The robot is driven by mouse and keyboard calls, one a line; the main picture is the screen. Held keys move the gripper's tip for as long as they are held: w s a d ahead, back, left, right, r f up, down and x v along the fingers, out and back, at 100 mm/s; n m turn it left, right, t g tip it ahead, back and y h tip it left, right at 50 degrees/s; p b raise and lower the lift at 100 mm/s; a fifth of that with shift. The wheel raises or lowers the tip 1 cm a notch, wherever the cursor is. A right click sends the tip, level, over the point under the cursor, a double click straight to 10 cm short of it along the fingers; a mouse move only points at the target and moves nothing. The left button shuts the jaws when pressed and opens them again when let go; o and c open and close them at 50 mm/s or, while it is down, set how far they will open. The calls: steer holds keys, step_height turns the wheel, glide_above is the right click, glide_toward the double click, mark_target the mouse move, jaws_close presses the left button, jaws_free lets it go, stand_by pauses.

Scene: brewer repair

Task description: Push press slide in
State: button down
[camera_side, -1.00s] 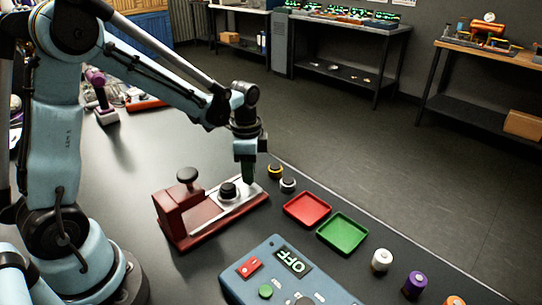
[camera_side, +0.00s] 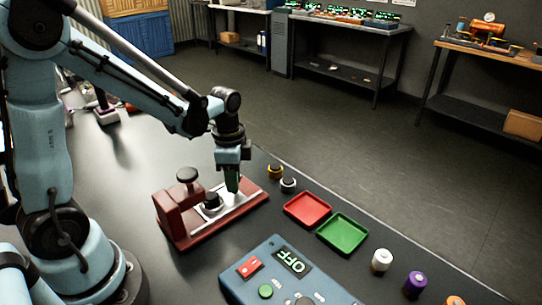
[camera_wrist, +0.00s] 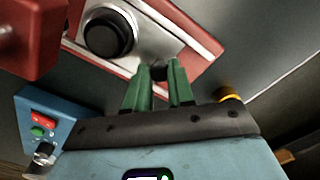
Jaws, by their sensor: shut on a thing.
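The press is a dark red block (camera_side: 178,208) with a black knob (camera_side: 187,175) on top and a long red base with a pale track. On the track is the silver slide (camera_wrist: 149,27), bearing a round black part (camera_side: 212,199) close to the red block; the round part also shows in the wrist view (camera_wrist: 108,34). My gripper (camera_side: 233,189) has green fingers and comes down over the outer end of the track. In the wrist view, its fingertips (camera_wrist: 159,71) are shut on a small dark handle beside the slide. The handle is mostly hidden.
A blue control box (camera_side: 285,272) reading OFF stands in front. Red (camera_side: 307,209) and green (camera_side: 342,233) trays lie to the right. Two small round parts, one yellow-ringed (camera_side: 275,171) and one white (camera_side: 288,185), stand close by my gripper. Several coloured cylinders stand at lower right.

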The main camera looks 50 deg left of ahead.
steer(key=c, duration=1)
jaws_free()
steer(key=shift+r, duration=0.15)
step_height(320, 180, up, 12)
steer(key=shift+f, duration=0.1)
